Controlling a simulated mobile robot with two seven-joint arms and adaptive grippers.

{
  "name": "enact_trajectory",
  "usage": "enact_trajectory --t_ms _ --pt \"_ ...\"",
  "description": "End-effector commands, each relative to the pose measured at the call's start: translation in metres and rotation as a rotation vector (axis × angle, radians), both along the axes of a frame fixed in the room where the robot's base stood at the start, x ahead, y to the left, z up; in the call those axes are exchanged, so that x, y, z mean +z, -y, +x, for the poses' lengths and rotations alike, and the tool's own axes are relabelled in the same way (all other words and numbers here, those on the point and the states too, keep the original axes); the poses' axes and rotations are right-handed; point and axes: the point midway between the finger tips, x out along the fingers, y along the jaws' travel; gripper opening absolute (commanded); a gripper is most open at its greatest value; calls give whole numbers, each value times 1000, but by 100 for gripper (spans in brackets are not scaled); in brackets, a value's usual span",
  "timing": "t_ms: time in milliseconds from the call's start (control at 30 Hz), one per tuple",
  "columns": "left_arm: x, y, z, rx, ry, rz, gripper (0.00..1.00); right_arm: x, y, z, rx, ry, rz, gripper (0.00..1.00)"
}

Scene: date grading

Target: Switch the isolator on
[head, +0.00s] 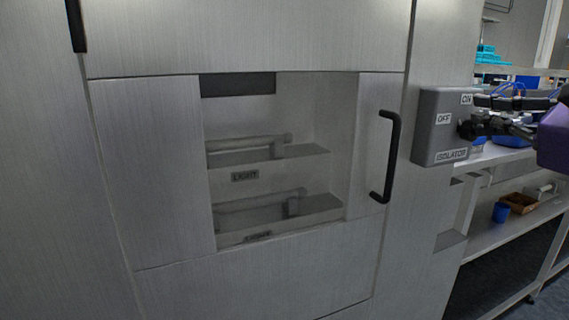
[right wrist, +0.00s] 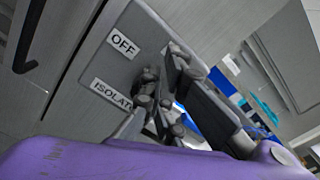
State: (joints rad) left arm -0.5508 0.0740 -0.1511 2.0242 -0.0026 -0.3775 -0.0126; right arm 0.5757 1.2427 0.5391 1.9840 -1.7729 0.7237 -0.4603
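The isolator (head: 432,151) is a grey box on the right side of the metal cabinet front. In the head view it bears the labels ON at top right, OFF at mid left and ISOLATOR at the bottom. The right wrist view shows its face (right wrist: 97,70) tilted, with OFF and part of ISOLATOR readable. My right gripper (head: 476,115) is at the box's right side, its dark fingers apart with a gap between them. In the right wrist view the fingers (right wrist: 165,75) overlap the face. They hide the switch handle, and contact is unclear. My left gripper is out of view.
A cabinet with a window (head: 265,110) and a black bar handle (head: 388,157) stands left of the isolator. Shelving (head: 495,237) at right holds a blue cup (head: 501,212) and a brown tray (head: 519,207). A grey ledge (head: 450,240) is below the box.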

Motion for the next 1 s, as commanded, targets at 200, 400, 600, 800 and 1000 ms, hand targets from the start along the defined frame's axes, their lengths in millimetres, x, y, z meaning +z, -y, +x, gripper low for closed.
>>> enact_trajectory --t_ms 200,400,600,800,1000 --pt "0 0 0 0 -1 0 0 -2 2 1 -4 -4 -2 0" --pt "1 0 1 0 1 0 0 0 2 1 -4 -5 -2 0" --pt "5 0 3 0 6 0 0 7 1 0 -4 -2 -3 0" --pt "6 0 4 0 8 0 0 7 6 -14 -3 -3 0 0" --pt "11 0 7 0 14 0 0 7 16 -37 -2 -2 0 0"
